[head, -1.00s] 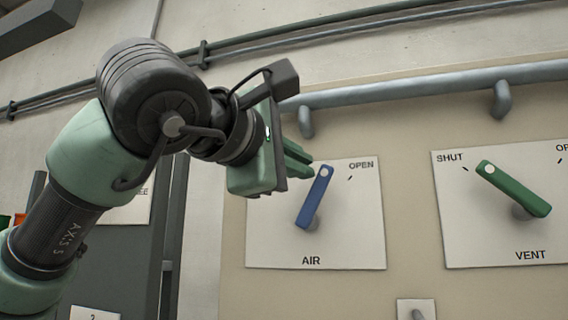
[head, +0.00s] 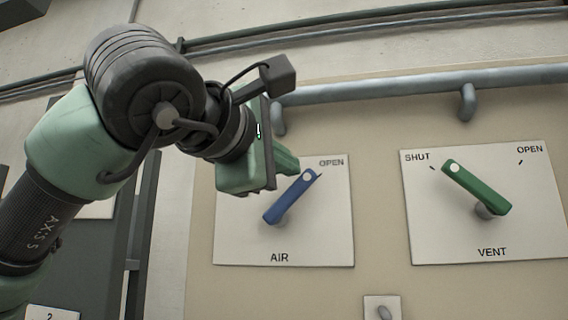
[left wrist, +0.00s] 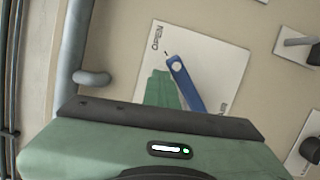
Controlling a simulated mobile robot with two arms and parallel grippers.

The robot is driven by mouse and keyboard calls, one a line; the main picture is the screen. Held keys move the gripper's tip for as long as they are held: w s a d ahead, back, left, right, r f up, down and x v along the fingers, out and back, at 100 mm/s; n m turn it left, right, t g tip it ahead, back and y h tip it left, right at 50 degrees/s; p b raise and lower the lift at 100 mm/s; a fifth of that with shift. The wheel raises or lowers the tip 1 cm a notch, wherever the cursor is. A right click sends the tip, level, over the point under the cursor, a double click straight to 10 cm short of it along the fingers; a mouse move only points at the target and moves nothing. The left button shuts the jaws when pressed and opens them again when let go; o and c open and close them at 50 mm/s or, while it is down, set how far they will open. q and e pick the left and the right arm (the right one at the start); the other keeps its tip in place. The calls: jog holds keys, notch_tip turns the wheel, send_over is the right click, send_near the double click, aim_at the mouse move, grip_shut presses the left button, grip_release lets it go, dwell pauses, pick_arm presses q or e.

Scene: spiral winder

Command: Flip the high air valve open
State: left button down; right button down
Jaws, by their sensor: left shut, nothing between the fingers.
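The blue AIR valve lever (head: 289,197) sits on a white plate (head: 325,235) marked OPEN and AIR. Its tip, with a pale dot, points up and right at the tick by OPEN. My left gripper (head: 290,162), shut and empty, is just up and left of the lever's tip and covers the plate's upper left corner. In the left wrist view the green fingers (left wrist: 162,88) lie beside the blue lever (left wrist: 184,83), close to it; I cannot tell whether they touch. My right gripper is not in view.
A green VENT lever (head: 475,186) on its own plate (head: 435,235) stands to the right, pointing at SHUT. A grey pipe rail (head: 400,88) runs above both plates. A smaller plate (head: 370,303) with a knob is below. The panel between the two plates is clear.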

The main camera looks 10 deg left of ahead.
pick_arm(q)
jog(key=s+a+r+b, duration=0.1)
jog(key=s+a+r, duration=0.3)
jog(key=s, duration=0.5)
jog(key=shift+s+a+r, duration=0.25)
jog(key=shift+a, duration=0.25)
jog(key=shift+d, duration=0.1)
dwell(0.3)
